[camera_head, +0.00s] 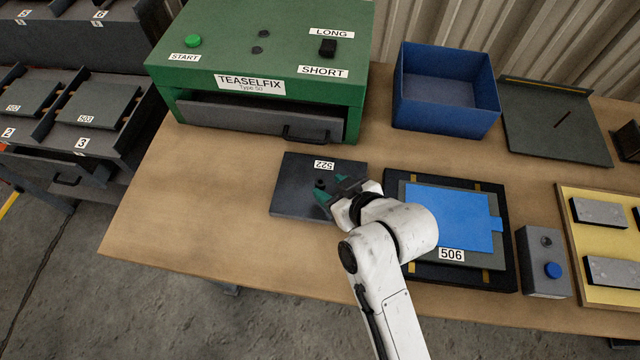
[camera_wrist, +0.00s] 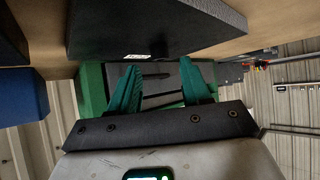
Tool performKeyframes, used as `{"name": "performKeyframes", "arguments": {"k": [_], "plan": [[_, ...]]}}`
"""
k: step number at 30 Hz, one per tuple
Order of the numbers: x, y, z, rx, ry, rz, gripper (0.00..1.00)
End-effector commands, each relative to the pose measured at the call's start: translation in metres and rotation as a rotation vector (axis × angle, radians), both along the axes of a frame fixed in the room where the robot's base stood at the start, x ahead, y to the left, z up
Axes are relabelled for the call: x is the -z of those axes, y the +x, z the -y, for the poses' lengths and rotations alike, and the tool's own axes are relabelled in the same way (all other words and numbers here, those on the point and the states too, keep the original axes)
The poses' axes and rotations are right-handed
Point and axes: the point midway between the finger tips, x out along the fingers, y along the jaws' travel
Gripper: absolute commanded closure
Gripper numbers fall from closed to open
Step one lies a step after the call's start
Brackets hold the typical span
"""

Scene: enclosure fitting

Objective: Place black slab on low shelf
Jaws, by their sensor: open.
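A black slab (camera_head: 290,187) labelled 522 lies flat on the wooden table in front of the green machine. A small dark knob (camera_head: 320,184) stands on it. My gripper (camera_head: 324,197), with green fingers, is over the slab's right part, close to the knob. In the wrist view the open fingers (camera_wrist: 160,70) point toward the slab (camera_wrist: 110,28) and its knob (camera_wrist: 159,49), with nothing clearly held between them. Whether a finger touches the knob cannot be told. The lower shelf (camera_head: 98,143) at the left carries dark slabs 502 and 503 in bays 2 and 3.
The green TEASELFIX machine (camera_head: 270,50) stands behind, its grey drawer shut. A blue bin (camera_head: 445,115) and a dark plate (camera_head: 555,140) are at the back right. A black frame (camera_head: 395,185) with panel 506 is right of my gripper. The table's left end is clear.

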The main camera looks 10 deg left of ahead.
Motion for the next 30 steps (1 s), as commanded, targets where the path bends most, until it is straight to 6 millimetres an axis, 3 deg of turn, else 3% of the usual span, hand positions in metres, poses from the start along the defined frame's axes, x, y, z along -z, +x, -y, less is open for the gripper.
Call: {"name": "performKeyframes", "arguments": {"k": [6,16,30], "plan": [[0.015,0.016,-0.015,0.0,0.0,0.0,0.52],[0.019,0.019,-0.018,0.001,0.001,0.0,0.52],[0.019,0.019,-0.018,0.001,0.001,0.001,0.96]]}}
